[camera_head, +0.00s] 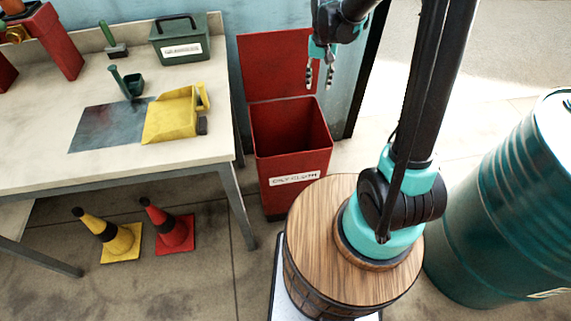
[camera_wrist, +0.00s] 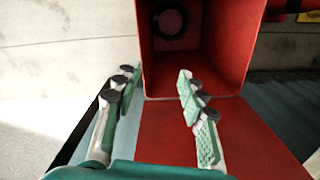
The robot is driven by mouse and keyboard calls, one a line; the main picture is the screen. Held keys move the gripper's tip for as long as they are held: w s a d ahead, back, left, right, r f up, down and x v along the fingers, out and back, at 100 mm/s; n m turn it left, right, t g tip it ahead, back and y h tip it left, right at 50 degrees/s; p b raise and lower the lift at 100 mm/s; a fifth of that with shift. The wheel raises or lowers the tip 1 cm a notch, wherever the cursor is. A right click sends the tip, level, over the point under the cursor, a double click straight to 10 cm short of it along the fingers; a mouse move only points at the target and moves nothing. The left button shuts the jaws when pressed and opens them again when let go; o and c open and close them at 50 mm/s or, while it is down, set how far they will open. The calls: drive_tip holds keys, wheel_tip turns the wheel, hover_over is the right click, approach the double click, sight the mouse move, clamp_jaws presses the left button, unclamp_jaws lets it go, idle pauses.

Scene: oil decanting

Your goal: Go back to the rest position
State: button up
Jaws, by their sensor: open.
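My gripper (camera_head: 319,78) hangs in front of the raised lid of the red oily cloth bin (camera_head: 292,163), above its opening. Its two fingers are apart with nothing between them. In the wrist view my gripper (camera_wrist: 156,76) also shows open and empty, with the red bin (camera_wrist: 235,70) beyond the fingertips. A dark round shape (camera_wrist: 172,22) shows inside the bin; I cannot tell what it is.
A workbench (camera_head: 45,175) at left holds a green box (camera_head: 180,45), a yellow dustpan (camera_head: 170,118) and a metal sheet (camera_head: 100,125). A yellow cone (camera_head: 118,240) and red cone (camera_head: 172,230) stand below. A teal drum (camera_head: 500,200) stands at right.

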drive_tip(key=shift+r, duration=0.45)
